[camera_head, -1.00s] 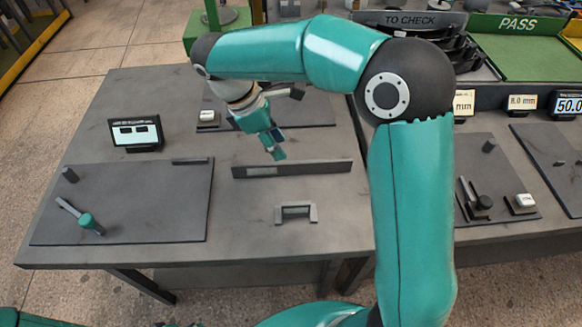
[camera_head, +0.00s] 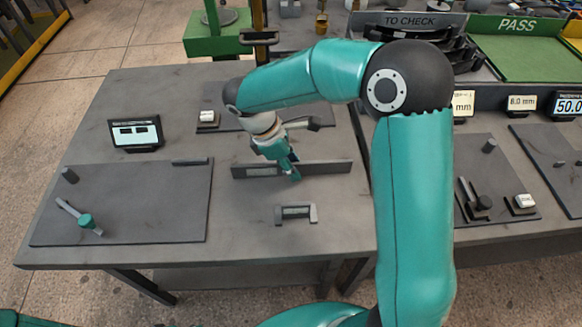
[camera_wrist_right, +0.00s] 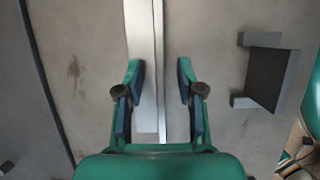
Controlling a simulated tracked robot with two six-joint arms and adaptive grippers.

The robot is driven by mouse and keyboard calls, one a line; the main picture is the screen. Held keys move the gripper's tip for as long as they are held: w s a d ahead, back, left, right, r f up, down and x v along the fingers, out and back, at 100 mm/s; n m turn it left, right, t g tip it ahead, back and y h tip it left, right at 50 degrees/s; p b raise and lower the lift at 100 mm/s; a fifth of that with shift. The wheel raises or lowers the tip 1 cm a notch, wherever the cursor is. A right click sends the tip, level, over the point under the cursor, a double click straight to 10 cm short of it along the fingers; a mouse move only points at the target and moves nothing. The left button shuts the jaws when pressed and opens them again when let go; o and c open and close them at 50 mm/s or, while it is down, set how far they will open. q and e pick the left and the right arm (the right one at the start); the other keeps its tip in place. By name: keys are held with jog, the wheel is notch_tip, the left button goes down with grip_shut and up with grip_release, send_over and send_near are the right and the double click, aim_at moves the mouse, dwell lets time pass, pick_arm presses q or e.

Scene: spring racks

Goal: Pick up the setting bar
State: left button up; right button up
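A long, thin grey bar (camera_head: 325,168), which I take to be the setting bar, is at the middle of the table in the head view. It also shows in the right wrist view (camera_wrist_right: 143,40) as a pale strip running up the picture. My right gripper (camera_head: 293,174) is over it. In the right wrist view my right gripper (camera_wrist_right: 160,70) is open, with one finger on each side of the strip. I cannot tell whether either finger touches the bar. My left gripper is not in view.
A small U-shaped bracket (camera_head: 296,214) lies in front of the bar. A dark board (camera_head: 125,205) with a teal-knobbed lever (camera_head: 86,221) is at the left. A small display (camera_head: 136,132) stands behind it. Bare tabletop surrounds the bracket.

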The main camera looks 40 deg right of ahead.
grip_shut()
jog(key=shift+w+r, duration=0.1)
jog(key=shift+r, duration=0.05)
